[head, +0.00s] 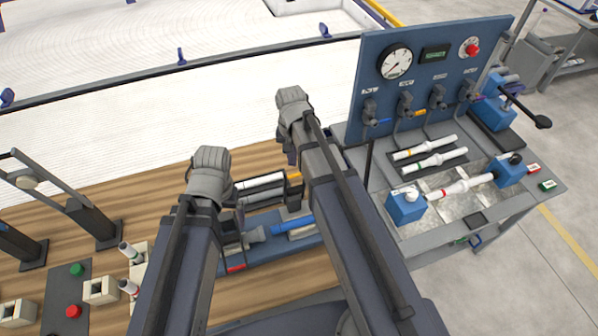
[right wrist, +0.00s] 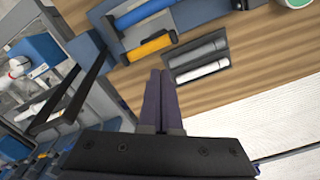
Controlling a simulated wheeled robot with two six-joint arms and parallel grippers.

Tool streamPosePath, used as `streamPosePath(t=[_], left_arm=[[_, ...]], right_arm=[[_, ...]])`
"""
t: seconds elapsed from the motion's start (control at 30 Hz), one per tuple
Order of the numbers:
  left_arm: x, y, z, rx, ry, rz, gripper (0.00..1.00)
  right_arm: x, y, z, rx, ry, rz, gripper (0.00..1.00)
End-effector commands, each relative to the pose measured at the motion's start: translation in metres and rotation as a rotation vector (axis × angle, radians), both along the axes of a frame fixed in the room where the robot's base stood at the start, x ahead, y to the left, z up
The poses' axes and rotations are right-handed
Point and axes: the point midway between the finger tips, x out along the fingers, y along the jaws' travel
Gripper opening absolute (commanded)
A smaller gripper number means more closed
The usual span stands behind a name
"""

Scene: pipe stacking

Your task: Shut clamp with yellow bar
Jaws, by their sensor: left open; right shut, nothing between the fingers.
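The clamp's yellow bar (head: 295,178) stands at the right end of the pipe fixture, between dark side arms. The right wrist view shows this yellow bar (right wrist: 150,47) beside a blue pipe (right wrist: 140,13); the clamp looks raised off the pipe. My right gripper (head: 291,155) is above and beyond it, partly hidden by my arm. In the right wrist view its fingers (right wrist: 160,76) are together and empty, apart from the bar. My left gripper (head: 210,172) is over the left part of the fixture; its fingertips are hidden behind my arm.
A red-barred clamp (head: 235,267) is at the fixture's left end. A tray (right wrist: 170,68) holds a grey and a white pipe beside my right fingers. A gauge panel (head: 430,70) and test bench stand at right. Red and green buttons (head: 74,311) are at left.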

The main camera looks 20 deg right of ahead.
Motion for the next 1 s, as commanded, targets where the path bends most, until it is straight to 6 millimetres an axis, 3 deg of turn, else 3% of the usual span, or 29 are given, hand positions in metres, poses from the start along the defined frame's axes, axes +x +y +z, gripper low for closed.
streamPosePath(t=[1.0], left_arm=[[0.0,0.0,-0.034,0.0,0.0,0.0,1.0]], right_arm=[[0.0,0.0,-0.035,0.0,0.0,0.0,0.0]])
